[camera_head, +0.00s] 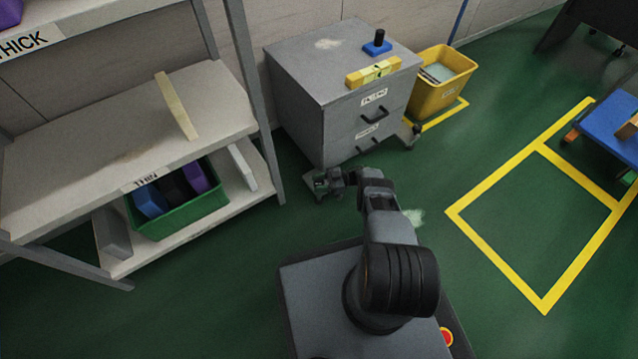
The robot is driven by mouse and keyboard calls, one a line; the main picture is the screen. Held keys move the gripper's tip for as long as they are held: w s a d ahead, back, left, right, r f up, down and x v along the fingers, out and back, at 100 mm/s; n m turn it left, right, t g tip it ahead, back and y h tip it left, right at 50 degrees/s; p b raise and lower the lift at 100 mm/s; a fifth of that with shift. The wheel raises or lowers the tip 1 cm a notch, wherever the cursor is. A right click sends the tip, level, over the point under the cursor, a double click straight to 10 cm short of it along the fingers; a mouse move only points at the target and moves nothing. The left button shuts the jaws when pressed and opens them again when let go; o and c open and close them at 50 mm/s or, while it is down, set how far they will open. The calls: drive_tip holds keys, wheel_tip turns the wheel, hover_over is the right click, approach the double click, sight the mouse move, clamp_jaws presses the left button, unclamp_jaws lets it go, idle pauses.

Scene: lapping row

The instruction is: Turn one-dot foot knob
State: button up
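A grey drawer cabinet (300,75) stands against the wall. A foot bracket (413,131) with a dark knob sticks out at its right front corner. My arm reaches forward, and my gripper (322,183) is low at the cabinet's left front corner, right by the foot there. The gripper covers most of that foot, so I cannot tell whether its fingers touch a knob or how far apart they are. No dot marks can be made out on either foot.
A level (373,73) and a blue block with a black knob (377,45) lie on the cabinet. A yellow bin (440,80) stands to its right. A shelf rack (90,130) with a green crate (180,217) is at the left. Green floor is clear right of my arm.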

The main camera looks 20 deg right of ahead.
sight(319, 184)
drive_tip(key=o, duration=0.4)
drive_tip(key=shift+o, duration=0.2)
drive_tip(key=shift+r+p, duration=0.3)
drive_tip(key=shift+r, duration=0.05)
drive_tip(key=r+p, duration=0.3)
drive_tip(key=r, duration=0.1)
drive_tip(key=shift+s+p, duration=0.3)
drive_tip(key=shift+p, duration=0.1)
drive_tip(key=s+r+p, duration=0.8)
drive_tip(key=s+p, duration=0.2)
drive_tip(key=s, duration=0.3)
drive_tip(key=shift+s+r, duration=0.15)
drive_tip(key=shift+s, duration=0.1)
